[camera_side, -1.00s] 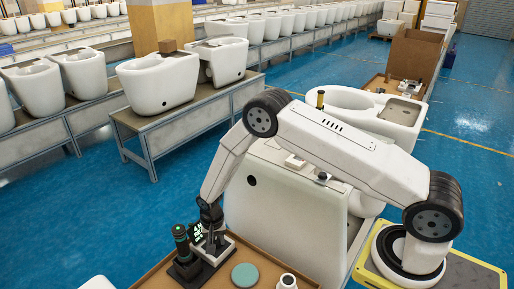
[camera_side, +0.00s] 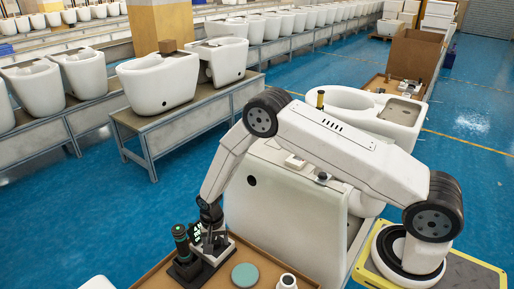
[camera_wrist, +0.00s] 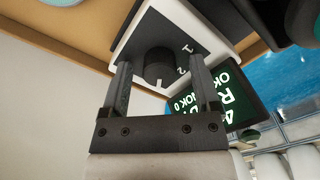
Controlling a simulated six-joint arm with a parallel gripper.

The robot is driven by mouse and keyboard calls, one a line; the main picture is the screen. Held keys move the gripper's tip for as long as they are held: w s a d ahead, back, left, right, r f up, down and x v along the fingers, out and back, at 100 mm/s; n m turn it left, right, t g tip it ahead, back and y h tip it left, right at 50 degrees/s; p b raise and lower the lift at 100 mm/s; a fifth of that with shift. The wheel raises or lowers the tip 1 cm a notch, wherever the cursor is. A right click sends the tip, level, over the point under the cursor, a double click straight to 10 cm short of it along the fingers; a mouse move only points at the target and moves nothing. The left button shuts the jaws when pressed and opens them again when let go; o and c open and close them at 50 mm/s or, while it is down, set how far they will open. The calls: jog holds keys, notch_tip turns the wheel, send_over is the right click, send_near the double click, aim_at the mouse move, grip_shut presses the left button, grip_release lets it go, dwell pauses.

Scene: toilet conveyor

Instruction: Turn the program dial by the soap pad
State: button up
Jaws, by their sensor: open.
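The program dial (camera_wrist: 159,66) is a round black knob with a white pointer mark, on a dark plate (camera_wrist: 178,32) marked 1 and 2 in a white housing. In the wrist view the mark faces down toward my gripper's body. My gripper (camera_wrist: 159,74) is open, with one finger on each side of the dial; I cannot tell whether either touches it. In the side view my gripper (camera_side: 212,240) is down at the dial unit (camera_side: 218,250), and the dial itself is hidden. The soap pad (camera_side: 245,275), a flat teal disc, lies just right of the unit.
The unit stands in a brown tray (camera_side: 164,268). A dark cylinder with green bands (camera_side: 181,240) stands close left of my gripper, beside a lit display (camera_wrist: 228,100). A white cup (camera_side: 287,281) is right of the pad. A large white ceramic piece (camera_side: 285,215) stands behind.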

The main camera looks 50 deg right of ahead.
aim_at(216, 241)
jog(key=shift+r, duration=3.9)
jog(key=shift+s+d+r, duration=0.1)
jog(key=shift+s+r, duration=0.05)
jog(key=shift+r, duration=0.35)
jog(key=s+d+r+n+t, duration=0.1)
jog(key=s+r+n, duration=0.3)
jog(key=s+r, duration=0.4)
jog(key=s+d+r+n+t, duration=0.1)
jog(key=s+d+r+n, duration=0.3)
jog(key=s+r, duration=0.5)
jog(key=shift+s+n+t, duration=0.3)
jog(key=shift+s+n, duration=0.3)
jog(key=shift+s, duration=0.55)
